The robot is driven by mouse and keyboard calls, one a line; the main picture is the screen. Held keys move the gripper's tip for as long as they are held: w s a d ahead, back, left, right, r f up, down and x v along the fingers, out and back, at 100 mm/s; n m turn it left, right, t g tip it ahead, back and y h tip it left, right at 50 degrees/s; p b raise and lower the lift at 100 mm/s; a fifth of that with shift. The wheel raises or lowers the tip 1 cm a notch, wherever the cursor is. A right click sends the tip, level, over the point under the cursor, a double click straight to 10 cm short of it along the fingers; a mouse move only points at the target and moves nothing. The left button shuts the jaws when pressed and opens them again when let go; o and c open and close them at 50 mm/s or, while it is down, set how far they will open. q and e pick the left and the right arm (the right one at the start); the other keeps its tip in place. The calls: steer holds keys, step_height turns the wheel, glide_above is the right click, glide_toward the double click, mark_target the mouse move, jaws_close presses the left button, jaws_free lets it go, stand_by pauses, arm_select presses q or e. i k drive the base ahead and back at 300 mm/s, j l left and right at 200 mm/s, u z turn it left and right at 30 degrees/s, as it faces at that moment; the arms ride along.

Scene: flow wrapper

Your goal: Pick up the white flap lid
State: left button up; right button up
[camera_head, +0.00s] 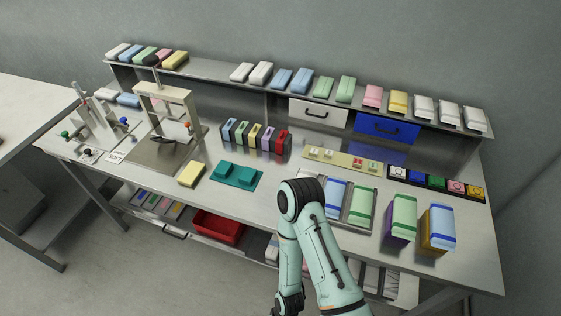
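I cannot tell for sure which piece is the white flap lid. Small white pieces (314,151) sit at the left part of a cream strip (343,159) on the bench, with small red-marked pieces (358,163) to their right. They are too small to make out in detail. One of my arms, seemingly the right, comes up from the bottom middle and bends at its elbow in front of the bench. Its gripper does not show clearly at the lower edge. My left gripper is not in view.
A teal fixture (236,175), a yellow block (192,174) and a rack of coloured pieces (256,136) stand left of the strip. Tall green-topped (403,214) and blue-topped (439,226) packs stand at the right. A press (166,105) stands left. A shelf (207,70) runs behind.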

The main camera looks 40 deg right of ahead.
mark_target(398, 172)
steer(key=j+z, duration=0.1)
steer(key=z, duration=2.45)
steer(key=l, duration=0.1)
